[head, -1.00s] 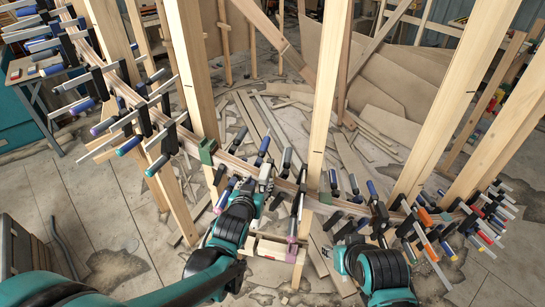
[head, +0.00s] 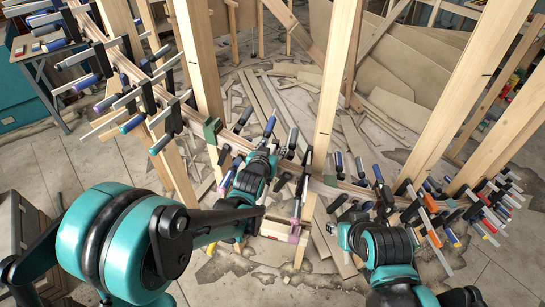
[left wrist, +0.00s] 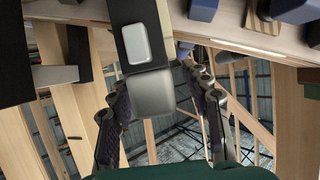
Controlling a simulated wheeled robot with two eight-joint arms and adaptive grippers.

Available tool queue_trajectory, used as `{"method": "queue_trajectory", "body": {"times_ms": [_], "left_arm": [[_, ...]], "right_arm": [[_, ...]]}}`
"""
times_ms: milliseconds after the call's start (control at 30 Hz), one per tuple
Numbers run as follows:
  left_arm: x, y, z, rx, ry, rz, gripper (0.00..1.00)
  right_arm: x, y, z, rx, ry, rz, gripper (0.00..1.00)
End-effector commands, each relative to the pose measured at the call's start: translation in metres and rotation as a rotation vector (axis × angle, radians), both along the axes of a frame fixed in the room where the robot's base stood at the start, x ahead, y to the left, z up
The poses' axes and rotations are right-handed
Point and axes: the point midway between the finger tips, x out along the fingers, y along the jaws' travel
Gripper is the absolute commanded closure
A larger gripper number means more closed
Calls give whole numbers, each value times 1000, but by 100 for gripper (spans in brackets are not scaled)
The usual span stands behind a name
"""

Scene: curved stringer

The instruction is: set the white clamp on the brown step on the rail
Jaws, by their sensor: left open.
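The curved wooden rail (head: 232,139) runs from upper left to right and carries many clamps. My left gripper (head: 268,158) is at the middle of the rail, partly hidden by its own wrist. In the left wrist view its open fingers (left wrist: 157,88) stand on either side of a grey block (left wrist: 152,93) on a dark bar with a pale pad. I cannot tell whether this is part of the white clamp, or whether the fingers touch it. I cannot make out the brown step. My right arm is right of the middle; its fingers are not clearly visible.
Upright wooden posts (head: 333,95) stand along the rail. Clamps crowd its left (head: 130,95) and right (head: 480,210) ends. A green block (head: 212,130) sits on the rail by a post. Loose boards (head: 385,95) lie on the floor behind.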

Motion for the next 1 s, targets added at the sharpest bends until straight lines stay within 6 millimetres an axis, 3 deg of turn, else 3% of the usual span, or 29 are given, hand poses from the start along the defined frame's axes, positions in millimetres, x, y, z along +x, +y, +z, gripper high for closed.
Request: {"method": "queue_trajectory", "body": {"times_ms": [67,267,667,767,1000], "left_arm": [[0,0,0,0,0,0,52],[0,0,0,0,0,0,100],[0,0,4,0,-1,0,100],[-1,0,15,0,-1,0,100],[-1,0,64,0,-1,0,100]], "right_arm": [[0,0,0,0,0,0,60],[0,0,0,0,0,0,60],[0,0,1,0,0,0,60],[0,0,4,0,0,0,60],[0,0,16,0,0,0,60]]}}
